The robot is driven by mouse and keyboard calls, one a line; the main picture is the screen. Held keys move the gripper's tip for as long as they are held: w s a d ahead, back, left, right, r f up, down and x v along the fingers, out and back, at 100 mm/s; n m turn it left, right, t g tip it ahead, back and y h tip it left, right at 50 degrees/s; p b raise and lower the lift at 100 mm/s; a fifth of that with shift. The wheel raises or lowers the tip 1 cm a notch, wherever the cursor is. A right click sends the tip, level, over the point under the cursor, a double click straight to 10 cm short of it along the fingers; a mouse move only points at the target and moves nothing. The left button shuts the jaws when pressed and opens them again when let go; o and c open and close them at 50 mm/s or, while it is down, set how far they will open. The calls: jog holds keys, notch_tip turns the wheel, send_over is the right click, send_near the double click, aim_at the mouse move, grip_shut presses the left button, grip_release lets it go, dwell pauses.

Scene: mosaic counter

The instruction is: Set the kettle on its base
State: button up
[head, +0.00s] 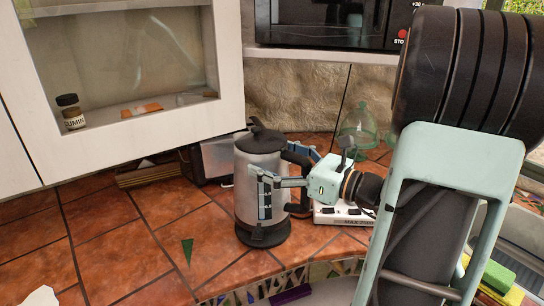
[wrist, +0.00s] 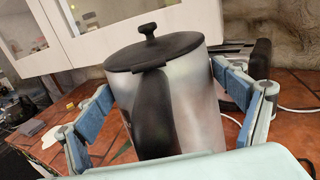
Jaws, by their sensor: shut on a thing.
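The kettle (head: 262,185) is a silver cylinder with a black lid and black handle, standing about upright near the counter's front edge. It also fills the middle of the wrist view (wrist: 195,105), with its handle (wrist: 154,110) towards my gripper. My gripper (head: 266,190) is shut on the kettle, with one blue-padded finger on each side of its body; it also shows in the wrist view (wrist: 165,118). The round black base (head: 262,236) is directly under the kettle. I cannot tell whether the kettle is fully seated or slightly above it.
A white power strip (head: 340,215) lies right of the kettle. A toaster (head: 214,158) stands behind it, and a glass jar (head: 360,130) stands at the back. The white wall cabinet (head: 228,70) hangs above. The tiled counter (head: 110,240) is mostly clear at left.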

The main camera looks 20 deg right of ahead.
jog(key=shift+f+b, duration=0.9)
jog(key=shift+f, duration=0.9)
dwell(1.2)
jog(key=o, duration=1.8)
jog(key=shift+s, duration=0.1)
jog(key=shift+f, duration=0.1)
jog(key=v, duration=1.1)
jog(key=shift+f, duration=0.1)
